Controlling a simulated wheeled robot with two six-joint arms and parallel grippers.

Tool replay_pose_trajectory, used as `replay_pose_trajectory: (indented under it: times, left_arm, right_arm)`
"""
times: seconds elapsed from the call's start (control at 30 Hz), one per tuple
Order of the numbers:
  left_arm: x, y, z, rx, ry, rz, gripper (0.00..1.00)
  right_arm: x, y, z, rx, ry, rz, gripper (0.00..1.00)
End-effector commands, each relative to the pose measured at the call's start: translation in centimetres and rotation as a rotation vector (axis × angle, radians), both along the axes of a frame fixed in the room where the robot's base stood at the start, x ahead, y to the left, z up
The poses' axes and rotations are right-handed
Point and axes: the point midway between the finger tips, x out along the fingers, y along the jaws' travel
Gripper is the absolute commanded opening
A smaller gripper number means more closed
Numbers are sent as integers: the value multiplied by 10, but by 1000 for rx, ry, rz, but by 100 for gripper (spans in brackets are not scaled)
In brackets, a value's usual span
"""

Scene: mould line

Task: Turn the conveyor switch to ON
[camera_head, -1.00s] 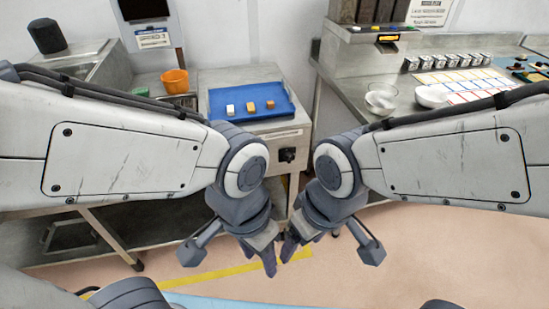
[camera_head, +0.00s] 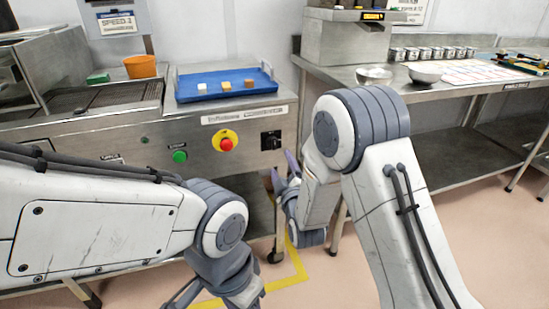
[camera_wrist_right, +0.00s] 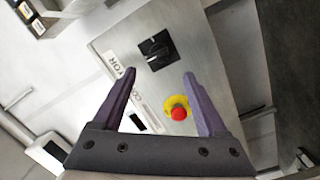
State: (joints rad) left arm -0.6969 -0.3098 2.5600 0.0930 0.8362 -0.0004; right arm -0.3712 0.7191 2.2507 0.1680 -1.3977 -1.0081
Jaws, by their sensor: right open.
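The conveyor switch (camera_head: 271,140) is a black rotary knob on a square black plate, at the right end of the steel machine's front panel. In the right wrist view the switch (camera_wrist_right: 156,49) lies just beyond and between my fingertips, with a gap. Its setting is too small to read surely. My right gripper (camera_head: 284,172) is open and empty, just below and right of the switch in the head view; its two purple fingers (camera_wrist_right: 159,75) stand apart in the wrist view. My left gripper (camera_head: 232,292) is low in the head view, its fingers cut off by the bottom edge.
A red emergency button (camera_head: 226,144) on yellow and a green button (camera_head: 179,156) sit left of the switch. A blue tray (camera_head: 195,95) with small blocks rests on top. A steel table (camera_head: 440,88) with bowls stands right. Floor between is clear.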

Motion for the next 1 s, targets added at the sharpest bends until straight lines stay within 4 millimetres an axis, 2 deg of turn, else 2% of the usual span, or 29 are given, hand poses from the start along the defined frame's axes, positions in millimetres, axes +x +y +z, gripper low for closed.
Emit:
replay_pose_trajectory:
  times: [0.17, 0.4, 0.53, 0.7, 1.0]
  left_arm:
    - [0, 0, -1, -1, -1, 0, 50]
    - [0, 0, -5, -1, -1, 0, 50]
    - [0, 0, -6, 0, 0, 0, 50]
    - [0, 0, -7, 0, 0, 0, 50]
    - [0, 0, -7, 0, 0, 0, 50]
  right_arm:
    - [22, 5, 2, 0, -10, 0, 76]
    - [67, 14, 1, 1, -7, -1, 76]
    - [85, 18, 1, 1, -6, 1, 76]
    - [98, 21, 1, 0, -4, 1, 76]
    - [100, 21, 1, 0, -3, 1, 76]
